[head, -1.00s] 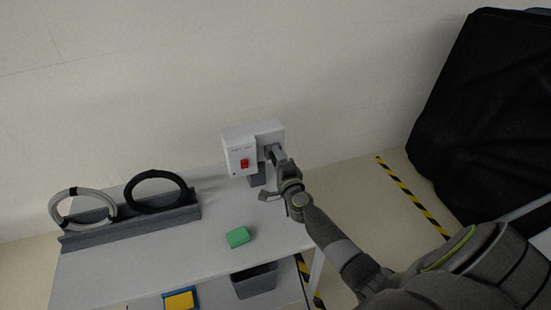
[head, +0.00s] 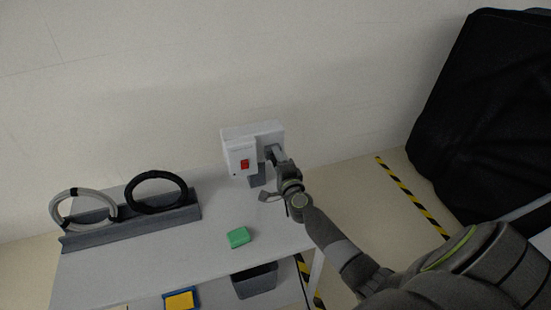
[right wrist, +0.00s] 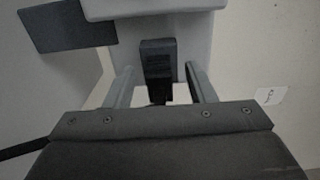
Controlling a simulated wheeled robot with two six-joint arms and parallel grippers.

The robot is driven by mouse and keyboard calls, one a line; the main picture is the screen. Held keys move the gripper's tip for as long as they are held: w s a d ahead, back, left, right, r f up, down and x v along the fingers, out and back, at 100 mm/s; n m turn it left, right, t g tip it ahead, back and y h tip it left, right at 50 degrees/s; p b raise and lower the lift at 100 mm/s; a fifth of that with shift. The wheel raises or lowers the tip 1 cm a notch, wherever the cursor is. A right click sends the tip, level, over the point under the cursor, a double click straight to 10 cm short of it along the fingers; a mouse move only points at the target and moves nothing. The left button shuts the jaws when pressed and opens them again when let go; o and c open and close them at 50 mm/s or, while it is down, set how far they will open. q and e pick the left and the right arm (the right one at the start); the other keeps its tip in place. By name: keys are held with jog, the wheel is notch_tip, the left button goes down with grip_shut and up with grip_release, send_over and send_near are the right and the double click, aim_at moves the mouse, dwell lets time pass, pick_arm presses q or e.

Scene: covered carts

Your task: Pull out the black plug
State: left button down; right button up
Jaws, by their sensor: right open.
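The black plug (right wrist: 157,70) sits in the face of the white socket box (head: 237,158), which also shows at the top of the right wrist view (right wrist: 150,8). My right gripper (right wrist: 160,86) is open, with one finger on each side of the plug and a visible gap to each. In the head view my right gripper (head: 276,154) is at the right part of the box and hides the plug there. My left gripper is not in view.
The box has a red switch (head: 244,164) and stands at the back of a grey table (head: 200,235). A green block (head: 239,237) lies in front. Cable coils (head: 155,190) stand in a rack at left. A grey bin (head: 255,281) is below.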

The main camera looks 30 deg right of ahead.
grip_shut()
dwell(0.3)
jog(key=shift+s, duration=0.15)
jog(key=shift+s+a, duration=0.1)
jog(key=shift+s, duration=0.05)
jog(key=shift+s+a+p, duration=0.15)
jog(key=shift+s+p, duration=0.2)
jog(key=shift+s, duration=0.25)
jog(key=shift+p+v, duration=0.55)
jog(key=shift+v, duration=1.5)
